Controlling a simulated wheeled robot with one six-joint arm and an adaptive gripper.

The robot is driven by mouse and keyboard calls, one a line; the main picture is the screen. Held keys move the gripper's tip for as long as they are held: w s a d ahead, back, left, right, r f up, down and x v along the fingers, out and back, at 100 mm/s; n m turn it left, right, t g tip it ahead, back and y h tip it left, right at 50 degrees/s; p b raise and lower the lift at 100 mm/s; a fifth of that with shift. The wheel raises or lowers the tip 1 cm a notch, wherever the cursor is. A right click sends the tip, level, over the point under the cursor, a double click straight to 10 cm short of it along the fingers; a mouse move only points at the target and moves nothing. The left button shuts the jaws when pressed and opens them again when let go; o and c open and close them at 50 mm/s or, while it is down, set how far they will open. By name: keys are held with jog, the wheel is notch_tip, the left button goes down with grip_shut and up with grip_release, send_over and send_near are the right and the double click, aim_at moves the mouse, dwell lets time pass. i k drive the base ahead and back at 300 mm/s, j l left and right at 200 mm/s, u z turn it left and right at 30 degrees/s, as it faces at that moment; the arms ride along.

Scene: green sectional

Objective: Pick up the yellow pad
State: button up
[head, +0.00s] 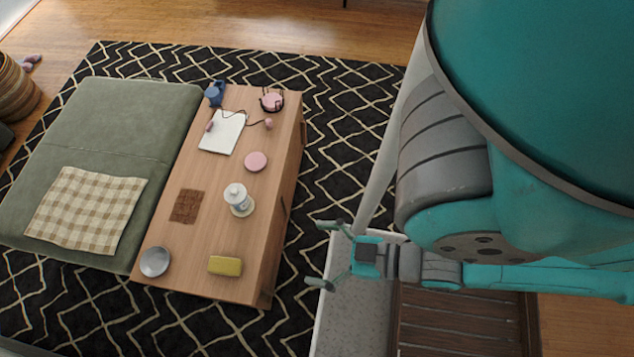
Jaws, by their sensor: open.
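The yellow pad (225,266) is a small rounded block. It lies flat on the wooden table (205,255), near the table's front right corner. My gripper (322,256) is to the right of the table, past its right edge. Its two teal fingers are spread apart and point left towards the pad's side of the table. The gripper is empty and clear of the pad by a wide gap.
A green ottoman (118,135) with a checkered cloth (85,210) stands left. Patterned rug surrounds them.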

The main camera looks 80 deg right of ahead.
aim_at(221, 264)
jog(key=k+l, duration=0.1)
jog(key=k, duration=0.75)
jog(key=l+u, duration=0.05)
